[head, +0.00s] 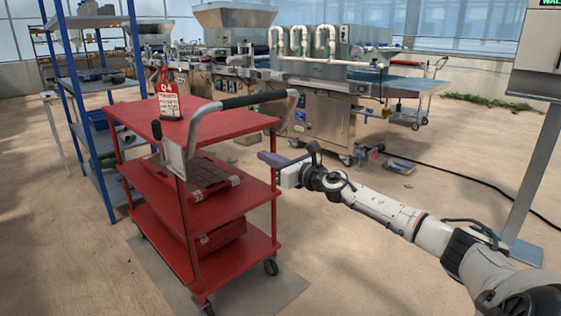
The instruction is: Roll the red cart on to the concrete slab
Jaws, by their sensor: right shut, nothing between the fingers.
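The red cart (225,247) stands upright left of centre, with three shelves, caster wheels and a grey handle with a dark grip (253,99). A flat grey concrete slab (285,291) shows beneath the cart and to its front right; the cart hides much of it. The near right caster appears to be over the slab; I cannot tell how all the wheels rest. My right gripper (266,158) is shut and empty, below the handle at the cart's right side. Whether it touches the cart is unclear. My left gripper is not in view.
A blue-posted shelf rack (105,190) stands close to the cart's left. A long steel seeding machine (322,110) is behind, with a black cable (455,174) on the floor. A grey post (535,170) stands at right. Sandy floor (365,260) is open at front right.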

